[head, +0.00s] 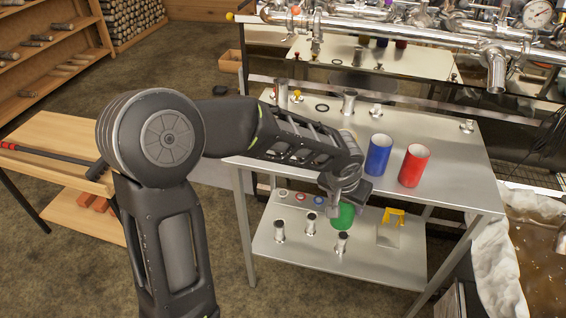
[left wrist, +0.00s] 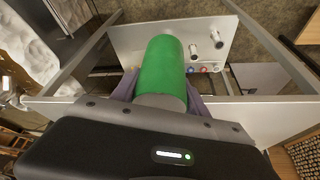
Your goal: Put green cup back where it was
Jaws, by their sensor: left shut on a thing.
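The green cup (head: 342,216) is in my left gripper (head: 347,194), just off the front edge of the steel table's top (head: 455,165). In the head view the gripper and wrist hide the cup's upper part, and it appears in front of the lower shelf (head: 375,262). In the left wrist view the green cup (left wrist: 162,65) sits between the two fingers of the left gripper (left wrist: 160,98), which are closed on its sides. A blue cup (head: 379,155) and a red cup (head: 414,165) stand upright on the table top to the right. My right gripper is not in view.
Several metal fittings stand on the lower shelf, with a yellow-handled item (head: 392,217) at its right. More fittings and a black ring (head: 322,107) are on the table top. Steel pipes (head: 400,28) run above the back. A wooden bench (head: 55,140) stands left.

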